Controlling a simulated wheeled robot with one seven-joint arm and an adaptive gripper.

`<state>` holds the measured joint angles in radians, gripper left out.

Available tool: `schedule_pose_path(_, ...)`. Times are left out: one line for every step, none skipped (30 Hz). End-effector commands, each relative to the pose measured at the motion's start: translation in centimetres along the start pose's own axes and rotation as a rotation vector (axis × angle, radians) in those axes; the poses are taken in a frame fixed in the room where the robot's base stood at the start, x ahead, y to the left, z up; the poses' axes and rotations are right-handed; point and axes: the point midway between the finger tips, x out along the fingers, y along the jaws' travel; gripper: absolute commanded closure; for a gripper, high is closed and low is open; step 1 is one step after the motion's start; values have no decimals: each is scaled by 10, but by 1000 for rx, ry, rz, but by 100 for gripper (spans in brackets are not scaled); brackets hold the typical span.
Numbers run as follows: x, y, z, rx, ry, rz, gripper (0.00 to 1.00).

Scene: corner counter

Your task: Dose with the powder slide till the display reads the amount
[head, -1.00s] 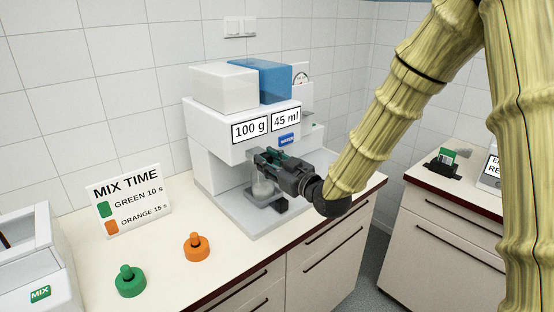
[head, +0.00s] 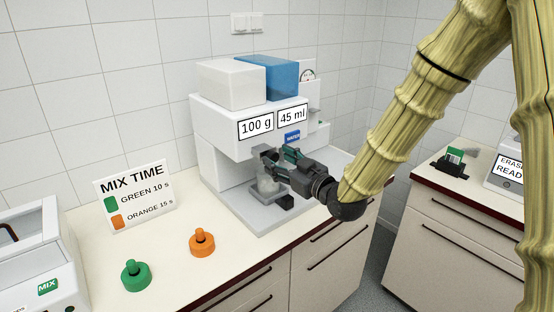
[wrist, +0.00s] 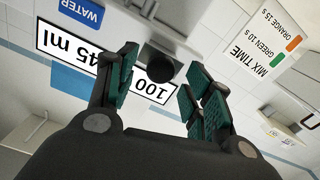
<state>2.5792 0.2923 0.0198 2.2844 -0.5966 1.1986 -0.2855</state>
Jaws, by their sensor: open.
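A white dispenser (head: 215,125) stands at the back of the counter, with panels reading "100 g" (head: 256,124) and "45 ml" (head: 292,117). I cannot make out the powder slide for certain. No changing display reading is legible.
A green knob-topped piece (head: 136,276) and an orange one (head: 201,242) stand on the counter before a MIX TIME sign (head: 135,196). A white MIX machine (head: 40,265) is at left. A small black block (head: 286,202) sits near the base.

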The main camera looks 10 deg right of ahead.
Motion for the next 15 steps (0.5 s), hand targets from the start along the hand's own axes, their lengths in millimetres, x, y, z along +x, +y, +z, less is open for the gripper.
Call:
schedule_pose_path(-9,0,0,1,0,1,49)
schedule_pose_path(-15,0,0,2,-1,2,49)
schedule_pose_path(-22,0,0,2,-2,2,49)
schedule_pose_path(-28,1,0,2,-1,2,49)
schedule_pose_path(-34,1,0,2,-1,2,49)
schedule_pose_path(-41,0,0,3,0,2,49)
schedule_pose_path(-47,0,0,3,0,2,49)
schedule_pose_path(-52,0,0,3,-1,2,49)
schedule_pose_path(-59,1,0,2,-1,2,49)
schedule_pose_path(-64,1,0,2,-1,2,49)
schedule_pose_path(-69,0,0,3,-1,2,49)
schedule_pose_path(-75,1,0,3,-1,3,49)
schedule_pose_path(-79,1,0,2,-1,3,49)
schedule_pose_path(-83,1,0,2,-1,3,49)
schedule_pose_path(-87,0,0,1,-1,2,49)
